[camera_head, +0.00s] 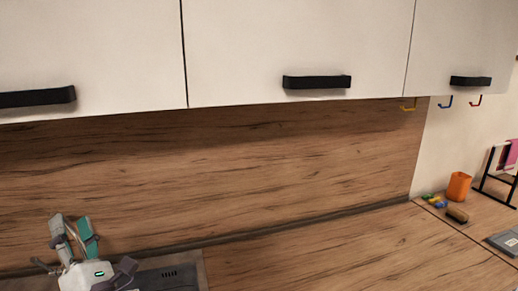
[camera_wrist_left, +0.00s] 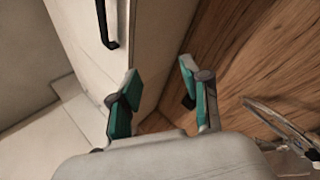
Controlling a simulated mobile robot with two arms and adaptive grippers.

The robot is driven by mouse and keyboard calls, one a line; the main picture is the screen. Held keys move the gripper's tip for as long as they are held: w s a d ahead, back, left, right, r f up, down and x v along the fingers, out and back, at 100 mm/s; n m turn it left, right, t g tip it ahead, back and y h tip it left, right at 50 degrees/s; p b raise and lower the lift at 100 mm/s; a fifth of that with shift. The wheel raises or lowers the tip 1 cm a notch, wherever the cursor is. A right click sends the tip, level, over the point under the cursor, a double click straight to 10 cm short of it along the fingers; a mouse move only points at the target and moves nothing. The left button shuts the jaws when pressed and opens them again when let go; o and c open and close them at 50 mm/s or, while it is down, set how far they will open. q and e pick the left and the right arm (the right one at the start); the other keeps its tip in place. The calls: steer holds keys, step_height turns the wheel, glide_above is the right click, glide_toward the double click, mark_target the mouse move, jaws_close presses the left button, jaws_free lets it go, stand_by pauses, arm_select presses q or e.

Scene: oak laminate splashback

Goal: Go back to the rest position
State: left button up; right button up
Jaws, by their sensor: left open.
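My left gripper (camera_head: 72,226) is at the lower left of the head view, in front of the oak splashback and over the dark sink or hob area. Its fingers point upward and stand apart, with teal pads. In the left wrist view the two fingers (camera_wrist_left: 160,80) are spread with nothing between them. My right gripper is in neither view.
White wall cabinets (camera_head: 290,40) with black handles (camera_head: 317,82) hang above the oak splashback (camera_head: 230,165). The wooden worktop (camera_head: 350,255) is clear in the middle. An orange cup (camera_head: 459,186), small items and a black rack (camera_head: 496,185) stand at the right.

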arm_select(q)
steer(key=d+f+m+t+h, duration=0.45)
steer(key=d+m+h, duration=0.95)
steer(key=m+h, duration=0.65)
steer(key=s+d+f+m+g+h, duration=0.1)
steer(key=s+d+f+m+g, duration=0.15)
steer(key=f+m+g, duration=0.5)
steer(key=s+d+f+m+g+h, duration=0.15)
steer(key=d+f+m, duration=0.25)
steer(key=f, duration=0.6)
steer(key=s+a+f+m+g+y, duration=0.25)
steer(key=s+a+f+g, duration=0.2)
steer(key=s+f, duration=0.4)
steer(key=s+a+f+m+g+y, duration=0.2)
steer(key=s+a+f+g+y, duration=0.15)
steer(key=s+f+g, duration=0.5)
step_height(320, 180, down, 30)
steer(key=s+b, duration=0.3)
steer(key=b, duration=0.3)
steer(key=s+a+f+b, duration=0.2)
steer(key=s+f+b, duration=0.2)
steer(key=s+f, duration=1.2)
step_height(320, 180, down, 4)
steer(key=shift+a+f+m+y, duration=0.15)
steer(key=shift+a+m+y, duration=0.1)
steer(key=shift+m+y, duration=0.1)
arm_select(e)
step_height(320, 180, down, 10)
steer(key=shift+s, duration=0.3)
